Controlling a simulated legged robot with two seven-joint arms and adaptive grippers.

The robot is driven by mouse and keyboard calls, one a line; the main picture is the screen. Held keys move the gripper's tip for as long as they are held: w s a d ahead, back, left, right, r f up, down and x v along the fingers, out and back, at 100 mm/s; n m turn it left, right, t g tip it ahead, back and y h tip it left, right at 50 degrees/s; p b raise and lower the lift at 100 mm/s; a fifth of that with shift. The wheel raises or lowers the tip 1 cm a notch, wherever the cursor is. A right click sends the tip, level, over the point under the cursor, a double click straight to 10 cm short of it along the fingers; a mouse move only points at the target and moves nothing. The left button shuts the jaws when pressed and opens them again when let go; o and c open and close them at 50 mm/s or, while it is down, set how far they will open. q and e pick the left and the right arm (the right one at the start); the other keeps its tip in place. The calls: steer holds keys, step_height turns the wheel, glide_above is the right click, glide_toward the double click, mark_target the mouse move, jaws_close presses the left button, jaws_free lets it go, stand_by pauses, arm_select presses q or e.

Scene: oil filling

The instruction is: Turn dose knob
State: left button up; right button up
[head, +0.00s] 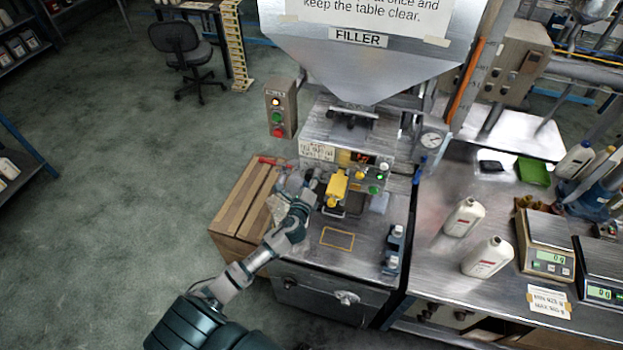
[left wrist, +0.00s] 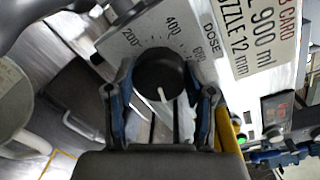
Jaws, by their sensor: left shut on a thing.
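The black round dose knob (left wrist: 160,72) sits on a metal panel in the left wrist view. Its white mark is on the lower part of the knob, and the dose scale with 200, 400 and 600 curves along its upper side. My left gripper (left wrist: 161,100) has one blue-backed finger on each side of the knob and is shut on it. In the head view my left gripper (head: 310,184) is at the front left of the filler (head: 348,128), and the knob is hidden there. My right gripper is in neither view.
A yellow part (head: 337,188) of the filler is close to the right of my left gripper. A wooden crate (head: 236,211) stands at the left. Two white bottles (head: 463,217) and scales (head: 546,244) are on the right table. The floor at left is open.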

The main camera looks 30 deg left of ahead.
arm_select(q)
steer(key=shift+s+f, duration=0.1)
steer(key=shift+f, duration=0.3)
steer(key=o, duration=1.1)
steer(key=shift+c, duration=0.2)
steer(key=shift+o, duration=0.4)
steer(key=shift+w+r, duration=0.1)
steer(key=shift+w, duration=0.1)
steer(key=shift+s, duration=0.1)
steer(key=v, duration=1.1)
steer(key=shift+s, duration=0.4)
